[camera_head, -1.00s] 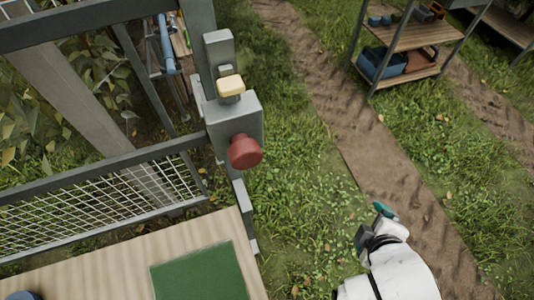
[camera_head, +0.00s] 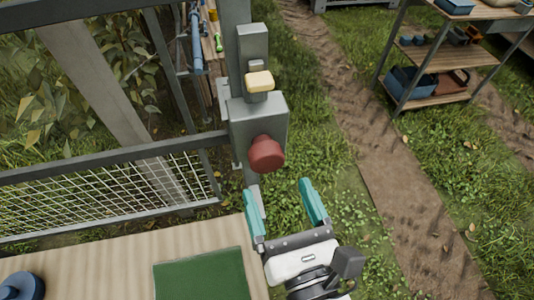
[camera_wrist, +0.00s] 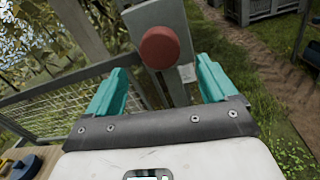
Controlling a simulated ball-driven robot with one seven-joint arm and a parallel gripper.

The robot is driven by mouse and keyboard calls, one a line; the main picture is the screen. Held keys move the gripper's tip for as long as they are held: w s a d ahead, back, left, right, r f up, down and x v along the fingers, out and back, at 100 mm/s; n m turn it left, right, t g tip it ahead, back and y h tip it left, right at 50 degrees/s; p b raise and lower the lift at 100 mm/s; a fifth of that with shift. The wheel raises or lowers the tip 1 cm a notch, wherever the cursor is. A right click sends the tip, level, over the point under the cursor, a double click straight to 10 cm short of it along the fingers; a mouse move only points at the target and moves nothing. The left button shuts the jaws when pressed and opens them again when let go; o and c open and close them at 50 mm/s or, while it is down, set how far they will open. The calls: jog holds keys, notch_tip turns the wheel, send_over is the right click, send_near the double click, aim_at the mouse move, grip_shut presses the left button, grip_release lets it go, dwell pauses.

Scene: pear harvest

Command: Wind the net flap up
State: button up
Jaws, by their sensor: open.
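The net flap (camera_head: 90,195) is a white wire mesh in a grey frame at the left; it also shows in the wrist view (camera_wrist: 60,115). A grey box (camera_head: 258,112) on the post carries a red round knob (camera_head: 266,153) on its front and a cream-yellow knob (camera_head: 259,82) above. The red knob shows at the top middle of the wrist view (camera_wrist: 159,47). My gripper (camera_head: 283,194), with two teal fingers, is open and empty. It is just below and in front of the red knob, apart from it. In the wrist view the knob appears between and beyond the fingertips.
A wooden bench top (camera_head: 110,255) with a green mat (camera_head: 203,276) lies at the lower left, with a dark blue round object (camera_head: 22,286) at its corner. A shelf rack (camera_head: 455,58) stands at the upper right. Grass and a dirt path lie to the right.

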aim_at(269, 167)
jog(key=p+x, duration=0.1)
jog(key=x, duration=0.6)
jog(key=shift+w+a, duration=0.1)
jog(key=shift+w, duration=0.3)
jog(key=shift+f, duration=0.1)
jog(key=c, duration=1)
